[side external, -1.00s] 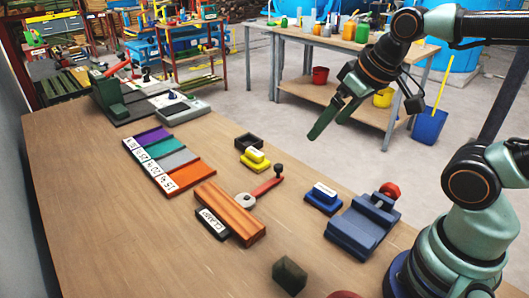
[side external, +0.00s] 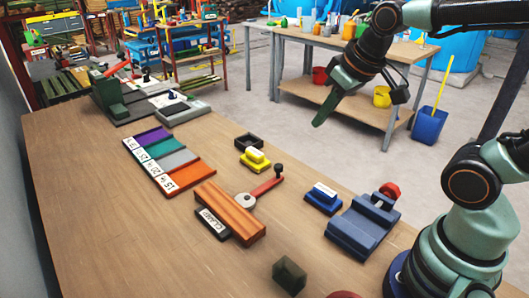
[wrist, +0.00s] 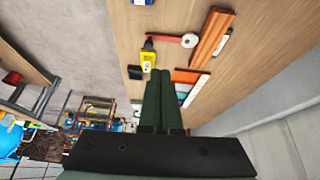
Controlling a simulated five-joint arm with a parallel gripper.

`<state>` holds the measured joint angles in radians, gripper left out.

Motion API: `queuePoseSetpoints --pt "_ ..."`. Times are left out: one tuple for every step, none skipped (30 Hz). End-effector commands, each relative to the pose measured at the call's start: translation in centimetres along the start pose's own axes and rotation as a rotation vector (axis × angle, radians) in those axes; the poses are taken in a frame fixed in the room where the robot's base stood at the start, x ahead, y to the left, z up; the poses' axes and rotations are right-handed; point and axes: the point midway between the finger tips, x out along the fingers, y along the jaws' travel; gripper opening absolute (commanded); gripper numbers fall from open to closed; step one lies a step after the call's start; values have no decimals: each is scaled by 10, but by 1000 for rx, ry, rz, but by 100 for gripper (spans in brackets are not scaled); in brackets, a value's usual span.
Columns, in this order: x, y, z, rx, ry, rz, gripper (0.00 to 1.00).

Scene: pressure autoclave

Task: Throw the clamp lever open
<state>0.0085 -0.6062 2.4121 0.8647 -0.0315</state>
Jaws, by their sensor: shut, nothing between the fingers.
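The clamp lever (side external: 267,187) is a red bar with a dark knob (side external: 279,169) at its far end. Its other end meets a pale round hub (side external: 245,201) beside a brown wooden block (side external: 230,212) with a "CLAMP" label (side external: 213,225). In the wrist view the red lever (wrist: 168,38) and the wooden block (wrist: 209,38) show near the top. My gripper (side external: 318,122) is shut and empty, its green fingers pointing down and left, high above and to the right of the lever. Its fingers also show in the wrist view (wrist: 166,74).
A yellow block (side external: 255,160), a dark square tray (side external: 249,141), a blue block (side external: 323,197) and a blue vise-like fixture (side external: 363,226) with a red knob stand near the lever. Coloured labelled strips (side external: 172,157) lie further left. A dark green cube (side external: 289,274) sits at the front.

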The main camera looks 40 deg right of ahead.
Motion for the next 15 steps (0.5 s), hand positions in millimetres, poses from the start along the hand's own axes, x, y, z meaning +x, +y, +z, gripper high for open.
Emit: queuePoseSetpoints --pt "6 1 -8 -8 -14 1 0" --pt "9 2 -12 -13 -19 2 0" --pt "14 3 -19 -19 -25 2 0" --pt "18 4 -23 -25 -30 3 0" --pt "22 5 -28 -31 -35 3 0" --pt "27 6 -34 -38 -40 4 0" --pt "31 7 -38 -42 -44 4 0" --pt "36 8 -42 -47 -50 5 0" --pt "42 9 -48 -55 -55 5 0" --pt "47 10 -52 -60 -59 6 0" --pt "52 11 -56 -64 -64 6 0" --pt "59 13 -61 -71 -71 6 0" --pt "65 14 -65 -77 -74 6 0" --pt "71 15 -68 -82 -79 6 0" --pt "79 16 -72 -88 -85 6 0"
